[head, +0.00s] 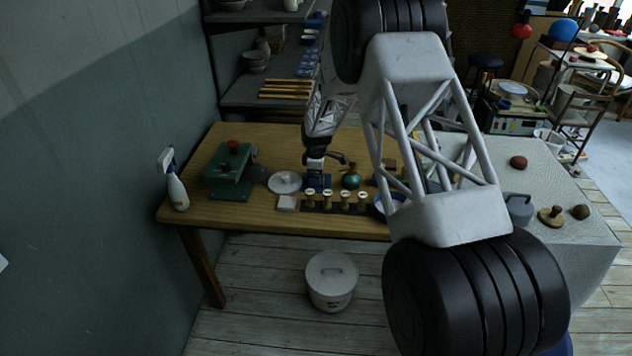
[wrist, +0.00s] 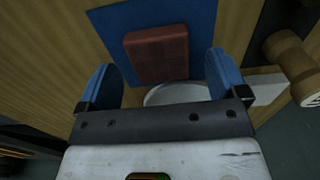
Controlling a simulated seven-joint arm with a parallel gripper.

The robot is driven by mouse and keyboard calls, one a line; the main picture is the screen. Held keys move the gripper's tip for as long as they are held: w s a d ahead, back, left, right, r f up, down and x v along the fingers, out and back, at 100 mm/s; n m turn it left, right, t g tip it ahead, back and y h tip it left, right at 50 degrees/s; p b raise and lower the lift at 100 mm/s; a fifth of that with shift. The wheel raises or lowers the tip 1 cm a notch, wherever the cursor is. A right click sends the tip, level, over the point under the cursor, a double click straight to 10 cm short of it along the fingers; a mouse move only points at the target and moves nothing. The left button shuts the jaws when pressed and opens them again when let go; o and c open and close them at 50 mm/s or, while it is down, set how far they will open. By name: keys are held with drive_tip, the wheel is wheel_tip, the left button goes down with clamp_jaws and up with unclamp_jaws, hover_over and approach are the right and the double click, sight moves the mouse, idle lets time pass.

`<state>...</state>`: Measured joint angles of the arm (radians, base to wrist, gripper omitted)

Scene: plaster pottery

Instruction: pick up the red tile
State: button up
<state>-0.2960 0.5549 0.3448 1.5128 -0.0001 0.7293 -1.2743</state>
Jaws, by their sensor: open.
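The red tile (wrist: 157,52) lies flat on a blue mat (wrist: 108,24) in the wrist view. I cannot make the tile out in the head view, where my arm and gripper cover that spot. The blue mat shows in the head view (head: 322,186) near the front middle of the wooden table. My gripper (wrist: 160,72) is open and empty, with one blue finger on each side of the tile in the wrist picture. I cannot tell how high the fingers are above the tile. In the head view my gripper (head: 316,166) points down over the mat.
A pale round disc (head: 284,182) and a white block (head: 287,203) are left of the mat. Several wooden-handled pieces (head: 328,201) stand in front. A green round pot (head: 351,181) is close on the right. A green press (head: 230,178) and a spray bottle (head: 174,183) stand left.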

drive_tip(key=shift+f, duration=0.8)
drive_tip(key=c, duration=1.1)
drive_tip(key=shift+o, duration=0.2)
drive_tip(key=shift+r, duration=0.1)
wheel_tip(320, 180, up, 10)
idle(0.3)
